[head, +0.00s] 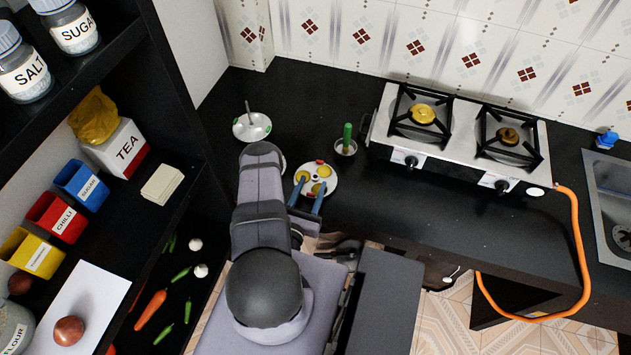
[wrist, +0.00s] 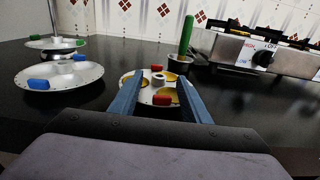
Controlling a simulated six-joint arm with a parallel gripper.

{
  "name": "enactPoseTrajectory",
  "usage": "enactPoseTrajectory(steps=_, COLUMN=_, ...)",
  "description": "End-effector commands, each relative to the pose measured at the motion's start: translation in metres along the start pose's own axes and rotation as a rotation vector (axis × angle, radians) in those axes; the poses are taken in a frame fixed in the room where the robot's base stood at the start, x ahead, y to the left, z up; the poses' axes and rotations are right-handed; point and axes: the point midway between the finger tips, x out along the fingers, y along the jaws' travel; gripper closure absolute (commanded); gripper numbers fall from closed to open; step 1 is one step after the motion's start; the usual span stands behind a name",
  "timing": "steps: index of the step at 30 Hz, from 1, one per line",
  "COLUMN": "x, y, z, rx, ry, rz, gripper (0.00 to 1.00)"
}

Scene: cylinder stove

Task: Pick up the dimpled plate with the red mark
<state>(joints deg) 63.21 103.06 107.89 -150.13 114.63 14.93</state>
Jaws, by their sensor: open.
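The dimpled plate with red marks (head: 329,180) is a round white plate with yellow-filled dimples, lying on the black counter. In the wrist view the plate (wrist: 150,88) shows a central knob and red tabs at its rim, beyond and between my fingers. My gripper (head: 310,188) is open, with its blue fingers at the near side of the plate. In the wrist view my gripper (wrist: 158,79) appears to straddle the near red tab; I cannot tell whether it touches. Nothing is held. The fingers hide parts of the rim.
A plate with blue tabs (wrist: 60,77) lies to the left, near a plate with a central rod (head: 252,128). A small bowl with a green-handled item (head: 346,147) stands close behind right. The stove (head: 455,130) is farther right. The counter right of the plate is clear.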

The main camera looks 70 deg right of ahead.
Motion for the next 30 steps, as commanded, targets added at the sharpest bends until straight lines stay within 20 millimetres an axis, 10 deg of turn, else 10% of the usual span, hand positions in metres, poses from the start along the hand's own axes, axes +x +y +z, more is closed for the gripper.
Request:
enactPoseTrajectory(steps=23, x=0.018, y=0.001, z=-0.002, rx=-0.001, ry=0.002, rz=0.003, gripper=0.57)
enactPoseTrajectory(steps=30, x=0.018, y=0.001, z=-0.002, rx=-0.001, ry=0.002, rz=0.003, gripper=1.00)
